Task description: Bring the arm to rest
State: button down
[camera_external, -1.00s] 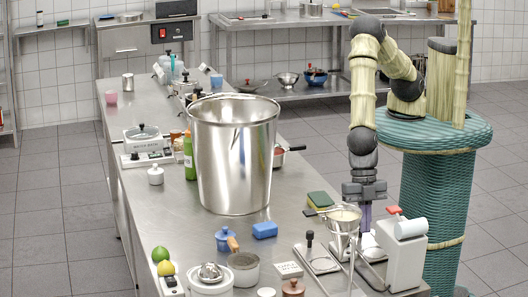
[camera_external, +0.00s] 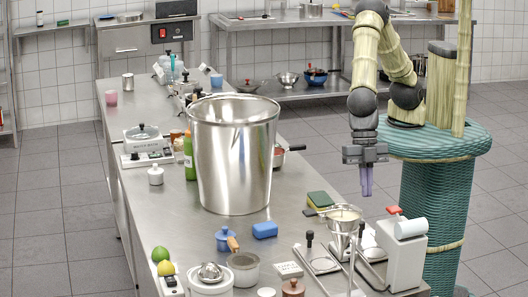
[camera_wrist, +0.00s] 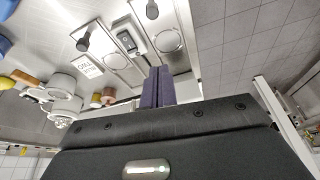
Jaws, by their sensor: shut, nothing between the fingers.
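My gripper (camera_external: 366,182) hangs fingers down at the right edge of the steel table, above and behind the funnel and the white device. Its purple fingers are together with nothing between them. They also show closed in the wrist view (camera_wrist: 157,86). My arm is bent, with the upper links raised above the green woven base. The gripper touches nothing that I can see.
The steel table (camera_external: 150,215) holds a large steel pot (camera_external: 232,160), a funnel on a stand (camera_external: 343,218), a white device with a roll (camera_external: 403,250), a green-yellow sponge (camera_external: 320,200) and a blue block (camera_external: 265,230).

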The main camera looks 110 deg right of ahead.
dwell(0.3)
jog(key=w+d+r+m+t+h, duration=0.1)
jog(key=w+d+m, duration=0.1)
jog(key=d, duration=0.5)
jog(key=w+d+r+m, duration=0.1)
jog(key=d+m, duration=0.1)
jog(key=d, duration=0.5)
jog(key=s+d+m+h, duration=0.1)
jog(key=s+d+m, duration=0.2)
jog(key=d, duration=0.6)
jog(key=s+d+r+m+h, duration=0.1)
jog(key=s+d+m, duration=0.2)
jog(key=d, duration=0.7)
jog(key=s+d+m+t+h, duration=0.1)
jog(key=s+d+m, duration=0.3)
jog(key=d, duration=0.5)
jog(key=shift+d+r+m, duration=0.2)
jog(key=shift+r+m, duration=0.2)
jog(key=shift+m, duration=0.7)
